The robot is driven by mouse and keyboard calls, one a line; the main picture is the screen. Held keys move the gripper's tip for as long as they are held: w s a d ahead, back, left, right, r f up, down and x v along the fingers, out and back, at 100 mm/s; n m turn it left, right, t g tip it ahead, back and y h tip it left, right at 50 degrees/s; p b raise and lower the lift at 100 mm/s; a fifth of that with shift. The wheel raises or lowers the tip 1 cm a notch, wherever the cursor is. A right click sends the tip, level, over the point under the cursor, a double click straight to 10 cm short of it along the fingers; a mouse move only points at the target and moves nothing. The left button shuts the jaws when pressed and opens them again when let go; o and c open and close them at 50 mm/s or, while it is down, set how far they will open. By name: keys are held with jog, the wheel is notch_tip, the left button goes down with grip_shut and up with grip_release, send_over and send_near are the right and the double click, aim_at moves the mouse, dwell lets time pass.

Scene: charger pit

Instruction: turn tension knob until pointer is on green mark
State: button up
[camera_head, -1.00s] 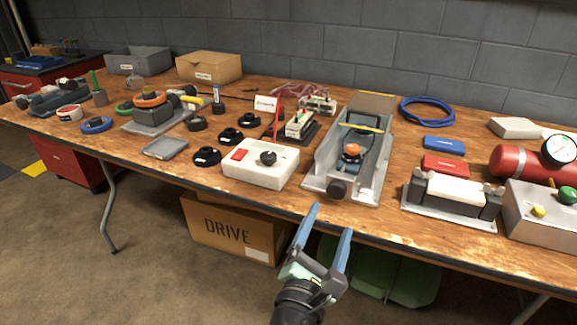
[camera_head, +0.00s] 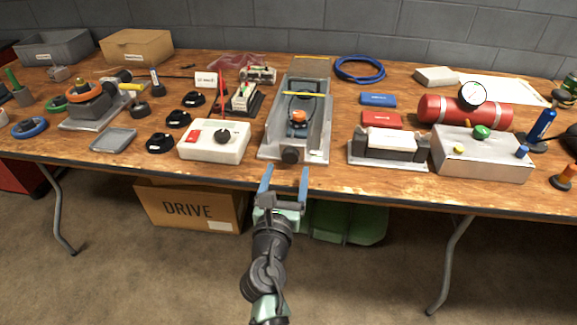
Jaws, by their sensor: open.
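A grey metal channel fixture (camera_head: 265,150) stands at the table's middle front. It has a black knob (camera_head: 290,155) on its front end, an orange round part (camera_head: 298,117) inside and a yellow strip (camera_head: 303,94) across it. I cannot tell a pointer or a green mark on it at this size. To its left, a white box (camera_head: 213,149) carries another black knob (camera_head: 223,136) and a red block. I cannot tell which knob is labelled tension. My gripper (camera_head: 285,172) is open and empty, its two blue fingers just in front of the table edge, below the fixture's knob.
A grey clamp fixture (camera_head: 388,161) and a grey box with a green knob (camera_head: 481,162) stand to the right, near a red cylinder (camera_head: 440,110) with a gauge. Black round parts lie left. A cardboard box (camera_head: 165,205) and a green bin (camera_head: 350,228) are under the table.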

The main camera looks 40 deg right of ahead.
aim_at(290, 159)
jog(key=shift+b+x, duration=0.35)
jog(key=shift+x, duration=1.5)
jog(key=shift+c, duration=0.3)
grip_shut()
